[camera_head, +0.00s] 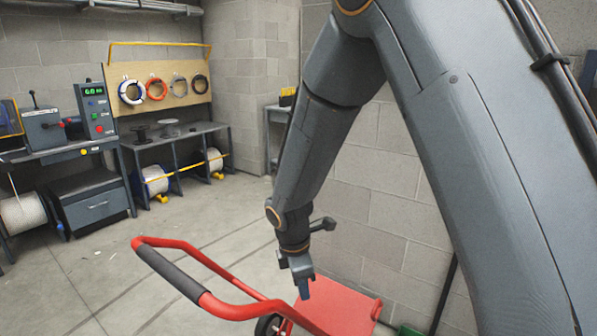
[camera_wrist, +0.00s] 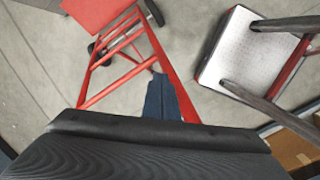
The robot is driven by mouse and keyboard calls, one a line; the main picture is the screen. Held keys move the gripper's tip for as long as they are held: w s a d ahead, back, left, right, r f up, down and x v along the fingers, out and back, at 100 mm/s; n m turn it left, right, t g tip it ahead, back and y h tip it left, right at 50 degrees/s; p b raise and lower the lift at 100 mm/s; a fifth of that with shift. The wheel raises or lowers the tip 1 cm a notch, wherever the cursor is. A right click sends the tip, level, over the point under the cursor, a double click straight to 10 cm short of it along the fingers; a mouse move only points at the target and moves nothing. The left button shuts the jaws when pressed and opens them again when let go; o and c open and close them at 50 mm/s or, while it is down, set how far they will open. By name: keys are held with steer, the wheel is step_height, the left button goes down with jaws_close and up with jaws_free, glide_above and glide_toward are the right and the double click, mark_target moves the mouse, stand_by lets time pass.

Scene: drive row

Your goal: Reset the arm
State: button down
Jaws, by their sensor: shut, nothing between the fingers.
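My arm reaches down from the upper right in the head view, bent at the elbow. My gripper (camera_head: 304,289) points downward at its end, with its fingers together and nothing held. In the wrist view my gripper's fingers (camera_wrist: 162,97) show as a dark blue closed pair. A red hand truck (camera_head: 230,285) with a grey-black grip stands below and to the left of my gripper. Its red frame (camera_wrist: 125,55) lies behind the fingers in the wrist view. I cannot tell how far the gripper is above it.
A workbench with a control box (camera_head: 95,110) stands at the left. A low table (camera_head: 175,138) stands under a board (camera_head: 160,58) with hanging cable coils. In the wrist view a light-topped seat or cart (camera_wrist: 243,50) is at the right. Floor at the left is open.

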steer(key=s+d+r+m, duration=0.4)
steer(key=s+d+m, duration=0.4)
steer(key=d+m, duration=0.1)
steer(key=s+d+r+m+g+y, duration=0.1)
steer(key=s+d+r+m, duration=0.3)
steer(key=s+d+m, duration=0.5)
steer(key=m, duration=0.2)
steer(key=shift+d+m, duration=0.3)
steer(key=shift+d, duration=0.05)
